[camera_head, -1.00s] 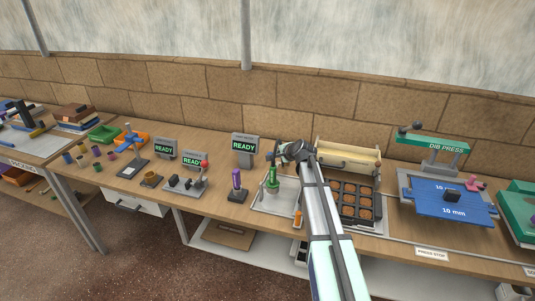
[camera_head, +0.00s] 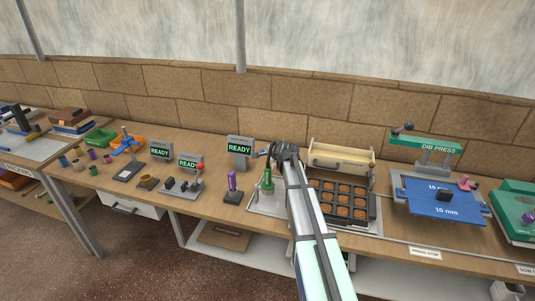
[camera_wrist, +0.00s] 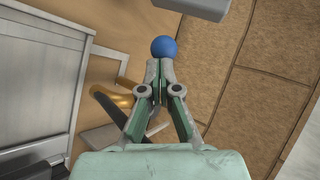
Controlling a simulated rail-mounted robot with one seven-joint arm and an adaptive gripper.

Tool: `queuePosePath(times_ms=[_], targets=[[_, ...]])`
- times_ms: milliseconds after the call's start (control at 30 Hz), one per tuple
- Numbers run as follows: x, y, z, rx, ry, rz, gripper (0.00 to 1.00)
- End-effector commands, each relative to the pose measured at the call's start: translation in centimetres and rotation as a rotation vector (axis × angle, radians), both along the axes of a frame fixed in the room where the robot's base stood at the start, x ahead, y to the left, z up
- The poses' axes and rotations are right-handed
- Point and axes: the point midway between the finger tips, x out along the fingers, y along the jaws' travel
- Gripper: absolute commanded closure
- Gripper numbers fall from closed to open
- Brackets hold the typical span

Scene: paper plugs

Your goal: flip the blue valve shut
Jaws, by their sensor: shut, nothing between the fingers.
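The blue valve shows in the wrist view as a round blue knob (camera_wrist: 163,47), just beyond my fingertips. In the head view my gripper (camera_head: 268,153) is above the metal tray at the back of the bench, and the valve is too small or hidden to make out there.
A green bottle (camera_head: 267,184) stands in the metal tray (camera_head: 262,208) below my gripper. A READY display (camera_head: 240,150) stands close behind. The black tray of brown plugs (camera_head: 344,203) and a cream bin (camera_head: 341,158) are right of my arm. A purple-handled lever (camera_head: 232,184) stands to the left.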

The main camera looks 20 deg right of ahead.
Motion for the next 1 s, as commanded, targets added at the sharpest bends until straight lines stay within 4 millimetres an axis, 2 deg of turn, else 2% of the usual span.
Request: queuePosePath(times_ms=[467,833,1000], targets=[[-0.3,-1.5,0.0,-0.001,0.000,0.001,1.00],[-0.5,-1.5,0.2,-0.001,0.000,0.001,1.00],[-1.8,-0.8,1.2,0.000,0.000,0.001,1.00]])
